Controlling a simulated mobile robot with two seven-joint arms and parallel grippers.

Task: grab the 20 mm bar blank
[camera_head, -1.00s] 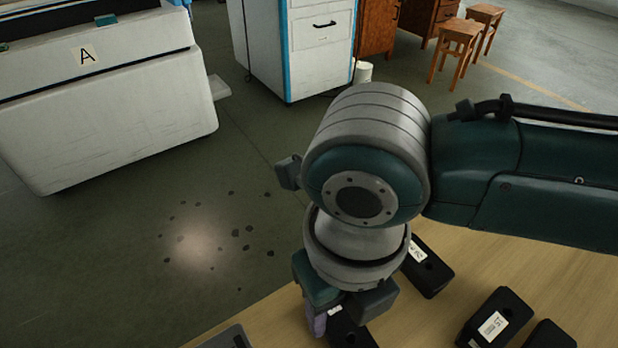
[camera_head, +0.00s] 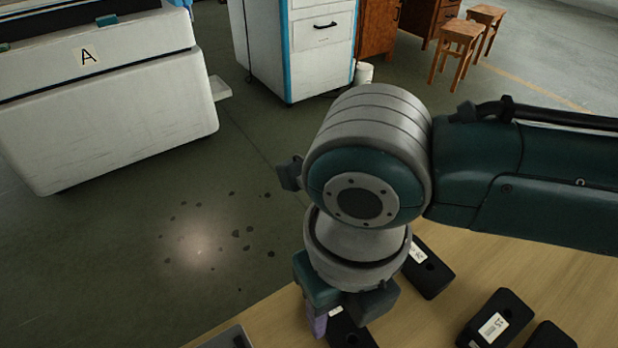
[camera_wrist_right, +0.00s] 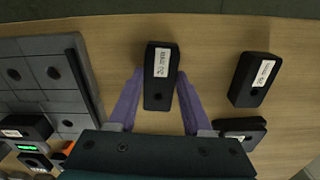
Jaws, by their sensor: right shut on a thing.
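In the right wrist view my right gripper (camera_wrist_right: 161,78) has its two purple fingers on either side of a black block (camera_wrist_right: 158,98) with a white label. The fingers are shut on it near its middle. The block lies in line with the fingers, and a small round hole shows at its near end. Its label is too small to read surely. In the head view my right gripper (camera_head: 334,316) is low over the wooden table, with the block (camera_head: 352,336) partly hidden below it. My left gripper is in neither view.
Similar labelled black blocks (camera_wrist_right: 254,79) (camera_head: 496,320) lie on the wooden table (camera_head: 400,325). A grey plate with holes (camera_wrist_right: 45,75) and a small device with a green display (camera_wrist_right: 27,147) are at left in the wrist view. A white machine marked A (camera_head: 110,130) stands beyond.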

